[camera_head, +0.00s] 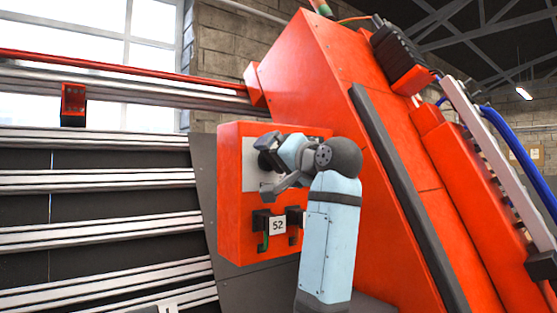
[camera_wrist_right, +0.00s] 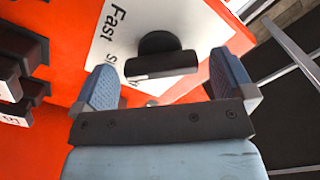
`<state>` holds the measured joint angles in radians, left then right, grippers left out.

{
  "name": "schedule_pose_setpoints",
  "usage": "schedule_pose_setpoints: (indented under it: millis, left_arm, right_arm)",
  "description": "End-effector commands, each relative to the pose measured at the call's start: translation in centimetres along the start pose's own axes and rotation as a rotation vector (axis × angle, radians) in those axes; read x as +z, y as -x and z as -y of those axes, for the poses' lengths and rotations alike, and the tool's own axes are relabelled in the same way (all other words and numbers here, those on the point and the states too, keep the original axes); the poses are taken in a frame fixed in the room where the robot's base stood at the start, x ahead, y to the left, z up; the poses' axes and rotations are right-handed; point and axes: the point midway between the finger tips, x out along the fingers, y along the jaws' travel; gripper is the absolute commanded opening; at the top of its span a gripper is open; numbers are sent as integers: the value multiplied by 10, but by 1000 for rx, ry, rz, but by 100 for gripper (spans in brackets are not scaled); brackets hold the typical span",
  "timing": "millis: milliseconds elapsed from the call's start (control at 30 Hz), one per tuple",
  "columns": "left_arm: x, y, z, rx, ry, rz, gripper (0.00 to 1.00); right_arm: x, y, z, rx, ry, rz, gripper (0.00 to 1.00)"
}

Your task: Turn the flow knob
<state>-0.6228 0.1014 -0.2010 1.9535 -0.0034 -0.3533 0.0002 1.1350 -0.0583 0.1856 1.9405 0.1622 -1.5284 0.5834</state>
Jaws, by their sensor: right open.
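The flow knob is a dark round knob with a flat bar grip (camera_wrist_right: 162,64), in the right wrist view. It sits on a white label plate (camera_wrist_right: 118,40) reading "Fast" and partly hidden "Slow". My right gripper (camera_wrist_right: 166,80) is open, with one blue-grey finger on each side of the knob's bar. Gaps show between the bar and both fingers. In the head view the right gripper (camera_head: 271,168) is in front of the orange control box (camera_head: 232,190), and it partly hides the plate and knob there. My left gripper is not in view.
Below the plate, two dark fittings (camera_head: 262,221) flank a tag reading 52 (camera_head: 278,226). A large orange sloped housing (camera_head: 315,85) rises behind and right of the box. Metal rails on dark panels (camera_head: 100,180) fill the left side.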

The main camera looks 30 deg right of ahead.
Motion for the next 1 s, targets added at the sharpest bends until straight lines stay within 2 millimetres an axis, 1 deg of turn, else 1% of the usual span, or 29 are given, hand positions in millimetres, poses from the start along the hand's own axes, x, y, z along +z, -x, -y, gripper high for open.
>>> schedule_pose_setpoints:
  millis: [67, 100, 267, 300, 467, 667, 867, 1000]
  left_arm:
    - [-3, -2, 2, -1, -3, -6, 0]
    - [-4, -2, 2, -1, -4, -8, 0]
    - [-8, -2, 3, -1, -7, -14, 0]
    - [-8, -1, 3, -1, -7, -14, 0]
    - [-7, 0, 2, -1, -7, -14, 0]
    - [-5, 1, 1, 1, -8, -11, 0]
    - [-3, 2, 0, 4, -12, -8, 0]
    - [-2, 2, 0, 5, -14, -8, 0]
  right_arm:
    - [0, 0, 0, 0, 0, 0, 100]
    - [0, 0, 0, 0, 0, 0, 91]
    - [0, 0, 0, 0, 0, 1, 54]
    - [0, 0, 0, 0, 0, 1, 53]
    - [0, 0, 0, 0, 6, 1, 53]
    - [0, 0, 0, 1, 65, 1, 53]
    - [0, 0, -1, 2, 194, 2, 53]
    - [0, 0, -1, 3, 313, 1, 53]
